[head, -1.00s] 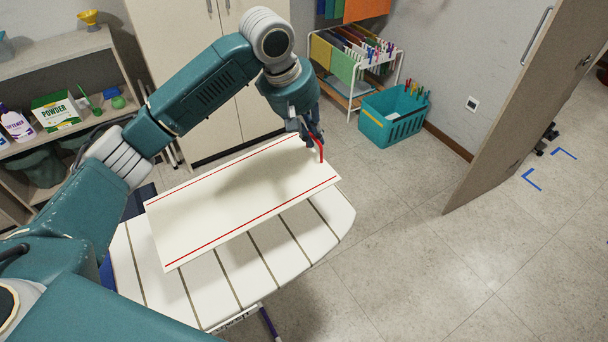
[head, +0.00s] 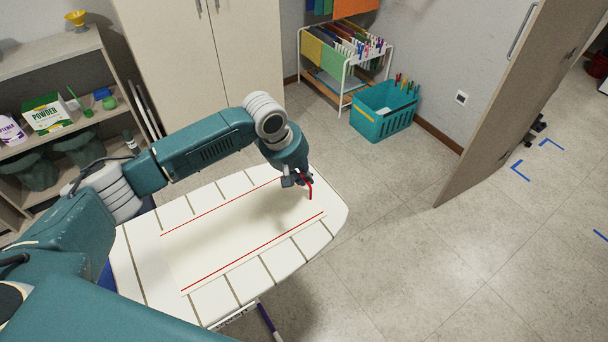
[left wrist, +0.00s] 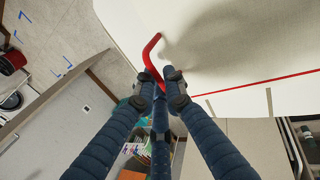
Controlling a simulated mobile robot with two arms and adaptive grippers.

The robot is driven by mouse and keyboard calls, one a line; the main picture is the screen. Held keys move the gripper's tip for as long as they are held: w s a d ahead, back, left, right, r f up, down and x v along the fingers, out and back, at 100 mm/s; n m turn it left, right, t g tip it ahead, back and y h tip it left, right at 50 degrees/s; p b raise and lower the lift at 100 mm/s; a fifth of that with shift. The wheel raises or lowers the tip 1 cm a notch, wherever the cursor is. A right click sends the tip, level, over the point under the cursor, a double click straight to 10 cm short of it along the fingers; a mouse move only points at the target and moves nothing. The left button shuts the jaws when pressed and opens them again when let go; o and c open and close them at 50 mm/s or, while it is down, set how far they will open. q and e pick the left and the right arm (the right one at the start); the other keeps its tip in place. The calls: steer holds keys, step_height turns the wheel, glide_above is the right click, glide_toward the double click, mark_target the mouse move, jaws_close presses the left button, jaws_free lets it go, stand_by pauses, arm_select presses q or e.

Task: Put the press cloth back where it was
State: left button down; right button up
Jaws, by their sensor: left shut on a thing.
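The press cloth (head: 245,235) is a cream-white rectangle with a red line along each long side. In the head view it lies over the white, dark-striped ironing board (head: 130,275), flat on it or very close above; I cannot tell which. A red bent loop or handle (head: 309,188) shows at its right end. My right gripper is not in view.
A shelf (head: 50,50) with a powder box (head: 48,113) and bottles stands at the left. A cabinet (head: 235,60) is behind the board. A drying rack (head: 345,55) and teal basket (head: 383,112) stand at the back. The floor to the right, toward the door (head: 495,100), is clear.

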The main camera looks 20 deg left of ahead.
arm_select(q)
steer(key=c, duration=1.9)
jaws_free()
steer(key=shift+o, duration=0.3)
steer(key=shift+r, duration=0.15)
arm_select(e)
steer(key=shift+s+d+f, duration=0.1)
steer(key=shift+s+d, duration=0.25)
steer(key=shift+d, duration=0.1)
arm_select(q)
steer(key=b+v, duration=0.1)
steer(key=v, duration=1.1)
steer(key=shift+b, duration=0.3)
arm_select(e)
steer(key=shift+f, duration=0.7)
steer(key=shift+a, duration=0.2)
